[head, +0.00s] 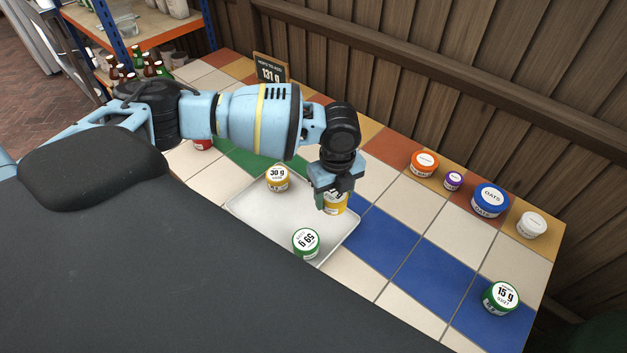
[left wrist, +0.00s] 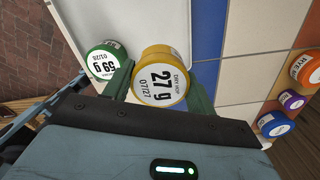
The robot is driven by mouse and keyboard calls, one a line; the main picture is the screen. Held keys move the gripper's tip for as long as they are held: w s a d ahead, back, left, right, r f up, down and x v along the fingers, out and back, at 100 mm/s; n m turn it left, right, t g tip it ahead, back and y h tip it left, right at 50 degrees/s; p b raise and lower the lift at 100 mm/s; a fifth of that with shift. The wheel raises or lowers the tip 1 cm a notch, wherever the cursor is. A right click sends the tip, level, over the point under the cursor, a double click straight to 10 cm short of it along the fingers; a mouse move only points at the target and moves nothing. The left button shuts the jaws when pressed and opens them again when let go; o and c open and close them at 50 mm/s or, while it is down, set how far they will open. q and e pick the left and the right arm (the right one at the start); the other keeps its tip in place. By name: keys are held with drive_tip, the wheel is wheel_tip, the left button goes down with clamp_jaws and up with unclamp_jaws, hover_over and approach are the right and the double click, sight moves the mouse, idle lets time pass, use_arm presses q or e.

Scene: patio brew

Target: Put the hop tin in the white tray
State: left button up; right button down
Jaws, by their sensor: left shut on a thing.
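My left gripper (head: 334,200) is shut on a yellow tin (head: 336,205) with a white lid. In the left wrist view this tin (left wrist: 161,75) reads 27 g and 07/27, with small print that looks like a hop name. It is at the right edge of the white tray (head: 250,213); its height above it is hard to tell. In the tray are a yellow tin (head: 277,178) marked 30 g and a green tin (head: 306,242) marked 59 g, also seen in the left wrist view (left wrist: 104,62). My right gripper is not in view.
A green 15 g tin (head: 501,298) stands at the table's right. Orange (head: 424,164), purple (head: 453,180), blue OATS (head: 490,200) and white (head: 531,225) tubs line the back.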

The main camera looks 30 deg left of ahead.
sight(334, 192)
use_arm(q)
drive_tip(key=shift+f, duration=3.9)
drive_tip(key=shift+f, duration=0.15)
drive_tip(key=o, duration=1)
wheel_tip(334, 192, up, 12)
drive_tip(key=shift+r, duration=0.2)
